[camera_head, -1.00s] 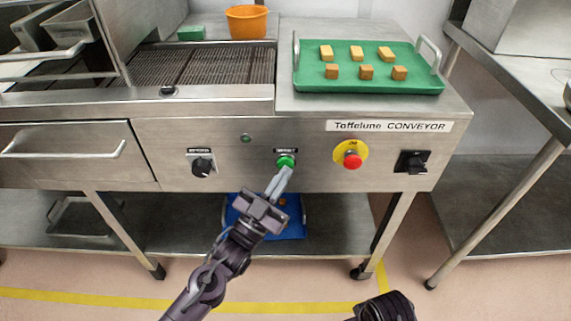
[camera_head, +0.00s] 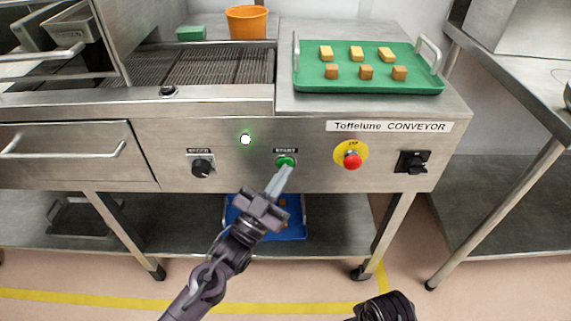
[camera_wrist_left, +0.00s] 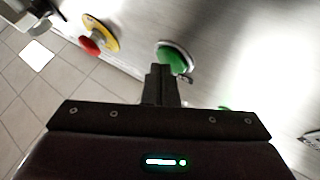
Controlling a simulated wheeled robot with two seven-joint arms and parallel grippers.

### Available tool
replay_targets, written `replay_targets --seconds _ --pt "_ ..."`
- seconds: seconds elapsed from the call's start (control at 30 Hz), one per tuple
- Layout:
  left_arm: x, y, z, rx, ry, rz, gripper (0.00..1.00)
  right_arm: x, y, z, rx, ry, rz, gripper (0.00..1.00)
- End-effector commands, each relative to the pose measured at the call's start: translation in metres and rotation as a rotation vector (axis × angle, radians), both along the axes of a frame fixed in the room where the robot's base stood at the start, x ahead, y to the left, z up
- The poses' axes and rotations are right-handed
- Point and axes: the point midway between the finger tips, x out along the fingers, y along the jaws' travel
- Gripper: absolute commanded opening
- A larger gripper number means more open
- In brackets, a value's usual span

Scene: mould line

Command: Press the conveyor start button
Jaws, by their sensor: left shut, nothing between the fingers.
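The green start button (camera_head: 286,161) is on the front panel of the conveyor, under a small black label. My left gripper (camera_head: 287,170) is shut and empty, its fingertips just below and in front of the button. In the left wrist view, the green button (camera_wrist_left: 175,58) shows just beyond the closed fingertips (camera_wrist_left: 161,72); I cannot tell whether they touch it. A small indicator lamp (camera_head: 246,140) up and left of the button glows bright white-green. My right gripper is not in view; only a dark part of my right arm shows at the bottom.
A red stop button on a yellow disc (camera_head: 351,158) and a black switch (camera_head: 413,162) are to the right. A black knob (camera_head: 202,167) is to the left. A green tray (camera_head: 310,82) of blocks and an orange tub (camera_head: 246,23) stand on top.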

Motion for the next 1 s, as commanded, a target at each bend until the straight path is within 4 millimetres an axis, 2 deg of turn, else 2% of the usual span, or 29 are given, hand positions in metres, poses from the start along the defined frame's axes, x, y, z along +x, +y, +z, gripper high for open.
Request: replay_targets --seconds 0.3,0.67,1.0 --pt "-0.014 0.000 0.001 0.000 0.001 0.001 0.00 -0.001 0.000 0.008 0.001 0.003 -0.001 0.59" --pt "-0.018 0.000 0.000 0.001 0.002 0.000 0.00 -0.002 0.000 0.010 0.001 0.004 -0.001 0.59" --pt "-0.051 0.000 0.001 0.001 0.003 -0.001 0.00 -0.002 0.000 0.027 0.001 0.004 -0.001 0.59"
